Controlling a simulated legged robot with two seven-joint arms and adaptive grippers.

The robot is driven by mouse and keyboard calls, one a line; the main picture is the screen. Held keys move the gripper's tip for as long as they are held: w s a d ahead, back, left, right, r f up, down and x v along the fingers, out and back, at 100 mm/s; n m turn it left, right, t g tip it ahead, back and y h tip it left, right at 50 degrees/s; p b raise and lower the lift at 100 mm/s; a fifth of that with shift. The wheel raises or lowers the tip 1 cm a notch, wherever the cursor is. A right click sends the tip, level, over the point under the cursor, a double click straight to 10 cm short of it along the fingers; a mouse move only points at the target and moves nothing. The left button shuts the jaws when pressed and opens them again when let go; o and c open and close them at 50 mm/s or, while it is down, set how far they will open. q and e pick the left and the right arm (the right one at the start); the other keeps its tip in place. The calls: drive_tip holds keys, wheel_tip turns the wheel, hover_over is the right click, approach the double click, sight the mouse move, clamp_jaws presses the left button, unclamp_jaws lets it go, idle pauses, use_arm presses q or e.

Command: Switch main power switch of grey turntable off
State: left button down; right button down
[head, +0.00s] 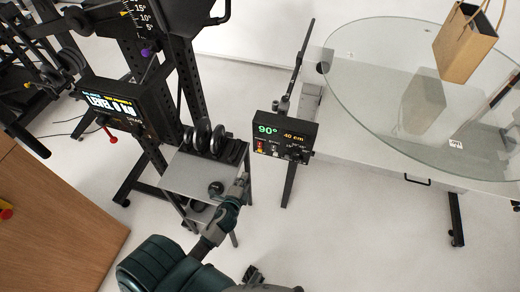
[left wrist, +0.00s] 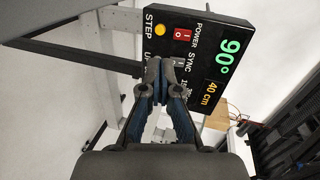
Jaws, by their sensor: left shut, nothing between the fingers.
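The turntable's black control box (head: 285,137) shows a green 90° and an orange 40 cm. The red switch labelled POWER (left wrist: 183,35) is on its face in the left wrist view, with a SYNC switch (left wrist: 179,62) beside it and a yellow STEP button (left wrist: 160,30). The glass turntable disc (head: 400,75) is at the upper right. My left gripper (head: 244,180) is shut and empty, below and left of the box in the head view. In the wrist view its tips (left wrist: 160,62) overlap the panel near SYNC and partly hide labels; contact cannot be told.
A paper bag (head: 466,45) stands on the disc. A black gym machine with a LEVEL display (head: 110,102) stands at left. A small grey table (head: 195,173) with dark weights (head: 205,138) is close by my left gripper. A wooden surface (head: 60,225) is at lower left.

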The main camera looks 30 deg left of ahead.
sight(260, 145)
use_arm(q)
drive_tip(key=shift+w+d+r+m+t, duration=0.1)
drive_tip(key=shift+w+r+m+t, duration=0.1)
drive_tip(key=shift+r, duration=0.3)
drive_tip(key=shift+w+d+r+m+t, duration=0.1)
drive_tip(key=shift+w+r+m, duration=0.1)
drive_tip(key=shift+r, duration=0.3)
use_arm(e)
drive_tip(key=shift+d, duration=0.1)
drive_tip(key=shift+s+f, duration=0.1)
